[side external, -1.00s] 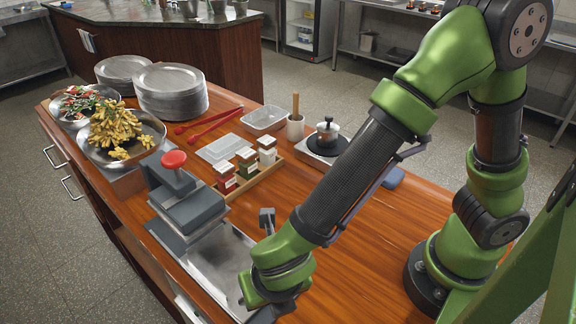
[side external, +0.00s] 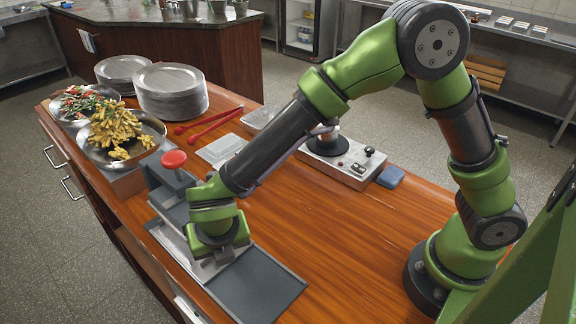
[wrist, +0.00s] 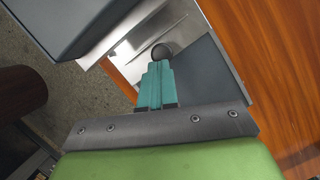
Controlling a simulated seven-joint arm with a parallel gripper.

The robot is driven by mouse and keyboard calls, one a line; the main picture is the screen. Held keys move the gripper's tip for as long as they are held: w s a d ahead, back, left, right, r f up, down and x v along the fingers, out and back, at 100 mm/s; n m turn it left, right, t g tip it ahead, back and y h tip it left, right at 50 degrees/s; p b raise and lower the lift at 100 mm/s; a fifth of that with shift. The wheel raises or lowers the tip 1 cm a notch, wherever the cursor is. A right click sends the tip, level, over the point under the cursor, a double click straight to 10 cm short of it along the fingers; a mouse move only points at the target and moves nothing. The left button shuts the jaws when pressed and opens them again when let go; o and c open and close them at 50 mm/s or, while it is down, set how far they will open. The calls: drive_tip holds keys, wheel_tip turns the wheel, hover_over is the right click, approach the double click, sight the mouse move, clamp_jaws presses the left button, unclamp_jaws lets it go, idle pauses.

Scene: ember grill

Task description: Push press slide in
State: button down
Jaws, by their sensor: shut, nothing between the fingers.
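The press (side external: 172,188) is a dark grey block with a red knob (side external: 174,159) on top, partly hidden by my arm. Its grey body (wrist: 75,22) fills the upper left of the wrist view. The bright metal slide (side external: 168,240) lies at the press's foot, toward its left end. A flat dark grey base (side external: 262,288) is bare to its right. In the wrist view my gripper (wrist: 157,66) has its teal fingers closed together. Their tips are right at a round dark knob (wrist: 161,51) by the slide; I cannot tell whether they touch.
Pans of food (side external: 120,135) and stacked plates (side external: 172,92) stand at the back left. Red tongs (side external: 210,121) lie behind the press.

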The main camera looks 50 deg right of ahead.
drive_tip(key=shift+w+f, duration=0.1)
drive_tip(key=shift+w, duration=0.15)
drive_tip(key=s, duration=0.1)
drive_tip(key=s+a, duration=0.1)
drive_tip(key=s+a+r, duration=0.1)
drive_tip(key=s, duration=0.1)
drive_tip(key=shift+r, duration=0.1)
drive_tip(key=v, duration=0.9)
drive_tip(key=s+d+r+m+t+y, duration=0.1)
drive_tip(key=d+r+m, duration=0.2)
drive_tip(key=d+m, duration=0.5)
drive_tip(key=s+d+r+m+t+y, duration=0.1)
drive_tip(key=s+d+r+m, duration=0.1)
drive_tip(key=d+m, duration=0.7)
drive_tip(key=s+d+r+m+t+y, duration=0.1)
drive_tip(key=d+r+m, duration=0.3)
drive_tip(key=d+m, duration=0.5)
drive_tip(key=s+m+t, duration=0.1)
drive_tip(key=m, duration=0.7)
drive_tip(key=shift+s+d+r+m+y, duration=0.2)
drive_tip(key=shift+r+m+y, duration=0.1)
drive_tip(key=shift+r, duration=0.05)
